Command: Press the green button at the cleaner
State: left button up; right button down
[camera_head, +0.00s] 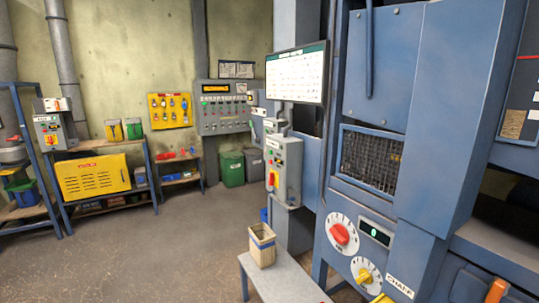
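A blue machine (410,110) fills the right side of the view, with a mesh window (371,160), a red dial (340,233), a yellow dial (366,275) and a small display with a green sign (375,232). Left of it, a grey control box (287,165) is mounted on a post, with small coloured buttons and a red and yellow switch (273,180). Its buttons are too small to tell apart surely, and no label in view clearly says cleaner. Neither of my grippers is in view.
A grey bench (281,281) with a beige container (262,245) stands in front of the control box. A large panel (222,107), a green bin (232,168) and a workbench with a yellow cabinet (93,176) are at the back. The floor (165,245) at left is clear.

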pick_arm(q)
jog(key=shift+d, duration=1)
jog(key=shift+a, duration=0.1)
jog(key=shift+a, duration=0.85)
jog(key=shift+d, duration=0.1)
